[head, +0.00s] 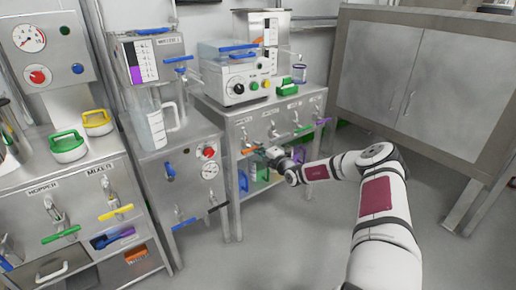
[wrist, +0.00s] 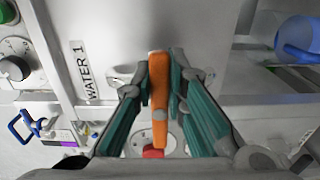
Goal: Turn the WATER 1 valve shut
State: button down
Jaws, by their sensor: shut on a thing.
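The WATER 1 label (wrist: 93,72) is on the grey panel in the wrist view, left of an orange valve handle (wrist: 159,95). The handle runs roughly parallel to the label's line of text. My gripper (wrist: 160,80) has its two teal fingers on either side of the handle and is shut on it.
Other valves with green (head: 302,129) and purple (head: 323,121) handles sit to the right on the same cabinet. A blue round thing (wrist: 301,38) is at the wrist view's right. The floor (head: 290,235) in front is clear.

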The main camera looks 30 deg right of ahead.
jog(key=shift+a+f, duration=0.1)
jog(key=c, duration=1.6)
grip_release()
jog(key=s, duration=1.2)
jog(key=shift+d, duration=0.25)
